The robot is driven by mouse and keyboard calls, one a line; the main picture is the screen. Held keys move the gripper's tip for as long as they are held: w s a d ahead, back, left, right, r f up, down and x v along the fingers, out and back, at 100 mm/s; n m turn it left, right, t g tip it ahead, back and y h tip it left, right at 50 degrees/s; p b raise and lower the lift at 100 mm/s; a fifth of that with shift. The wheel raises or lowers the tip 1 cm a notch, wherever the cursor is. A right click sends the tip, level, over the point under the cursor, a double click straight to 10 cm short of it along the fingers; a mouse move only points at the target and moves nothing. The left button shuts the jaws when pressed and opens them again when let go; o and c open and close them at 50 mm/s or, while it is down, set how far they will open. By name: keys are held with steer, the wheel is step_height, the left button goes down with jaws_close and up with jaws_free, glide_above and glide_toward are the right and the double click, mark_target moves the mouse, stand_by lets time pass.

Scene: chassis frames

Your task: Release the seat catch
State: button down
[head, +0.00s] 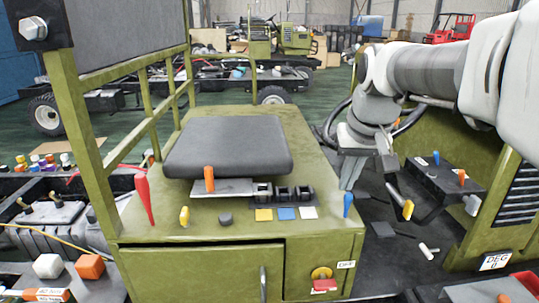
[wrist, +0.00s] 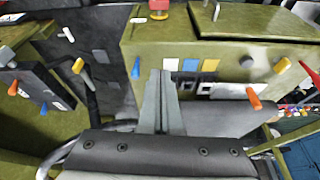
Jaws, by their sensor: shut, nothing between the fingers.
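The dark seat cushion (head: 229,147) lies flat on the green box (head: 330,225) in the head view. At its front edge an orange upright handle (head: 209,179) stands by a grey plate (head: 238,187); it looks like the seat catch. The wrist view shows the orange handle (wrist: 254,98) at the right, beside the pale-looking seat (wrist: 222,118). My gripper (head: 346,187) is shut and empty, pointing down near the box's right edge, well right of the handle. In the wrist view its fingers (wrist: 159,72) are together and touch no handle.
A blue lever (head: 348,204) stands close to my gripper. A red lever (head: 143,198), a yellow lever (head: 184,215) and a dark knob (head: 225,219) stand at the box's front left. Black rocker switches (head: 283,193) sit right of the plate. A green frame (head: 80,150) rises at the left.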

steer(key=p, duration=0.1)
glide_above(347, 205)
steer(key=s+a, duration=0.2)
steer(key=w+d+f+g+p, duration=0.1)
steer(key=w+d+f, duration=0.1)
steer(key=w, duration=0.5)
steer(key=shift+d+f+m+h, duration=0.3)
steer(key=shift+d+f, duration=0.05)
steer(key=shift+d, duration=0.1)
steer(key=shift+f, duration=0.15)
steer(key=x, duration=0.9)
steer(key=shift+s+f, duration=0.3)
steer(key=shift+f, duration=0.15)
steer(key=shift+s+a+r, duration=0.1)
steer(key=shift+s, duration=0.45)
steer(key=shift+s+a+r, duration=0.15)
steer(key=shift+s, duration=0.4)
steer(key=shift+s+a, duration=0.1)
steer(key=shift+s, duration=0.65)
steer(key=shift+s+b, duration=0.15)
steer(key=shift+b, duration=0.7)
